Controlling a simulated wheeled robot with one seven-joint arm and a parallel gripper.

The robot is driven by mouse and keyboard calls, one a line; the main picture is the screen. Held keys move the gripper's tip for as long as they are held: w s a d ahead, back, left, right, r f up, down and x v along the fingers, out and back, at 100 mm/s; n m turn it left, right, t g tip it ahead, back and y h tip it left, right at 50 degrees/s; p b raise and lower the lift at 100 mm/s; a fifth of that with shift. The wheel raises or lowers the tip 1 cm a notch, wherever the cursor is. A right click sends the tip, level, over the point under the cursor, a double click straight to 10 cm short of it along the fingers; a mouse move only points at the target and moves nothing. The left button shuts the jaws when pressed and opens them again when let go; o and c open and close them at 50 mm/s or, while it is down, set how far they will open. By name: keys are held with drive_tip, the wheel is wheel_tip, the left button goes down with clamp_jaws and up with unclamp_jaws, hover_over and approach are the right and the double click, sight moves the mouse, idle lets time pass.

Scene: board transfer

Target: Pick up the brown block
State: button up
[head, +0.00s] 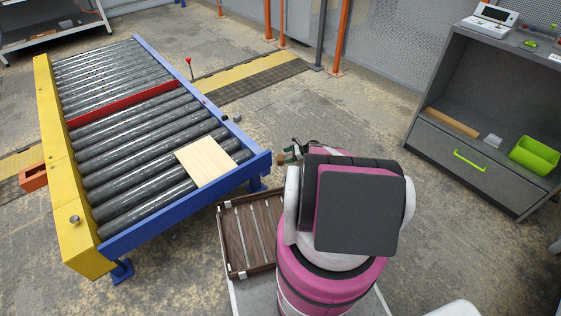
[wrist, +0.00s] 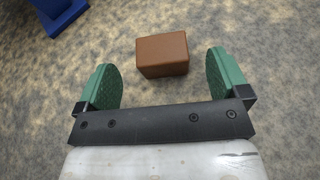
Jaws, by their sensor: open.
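The brown block (wrist: 162,55) shows in the wrist view, centred between the two green fingers of my gripper (wrist: 161,66). Visible gaps separate it from both fingers. The speckled floor shows around it; how far it is from the fingers in depth, and what holds it up, I cannot tell. My gripper is open and empty.
A roller conveyor (head: 150,228) with blue and yellow sides stands at left, carrying a pale wooden board (head: 206,160). A slatted brown tray (head: 235,256) is beside my arm. A grey cabinet (head: 440,155) with a green bin (head: 535,155) stands at right. Open floor lies between.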

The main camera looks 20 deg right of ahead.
sight(279, 157)
drive_tip(key=shift+x, duration=2.7)
drive_tip(key=shift+r, duration=0.15)
drive_tip(key=c, duration=1)
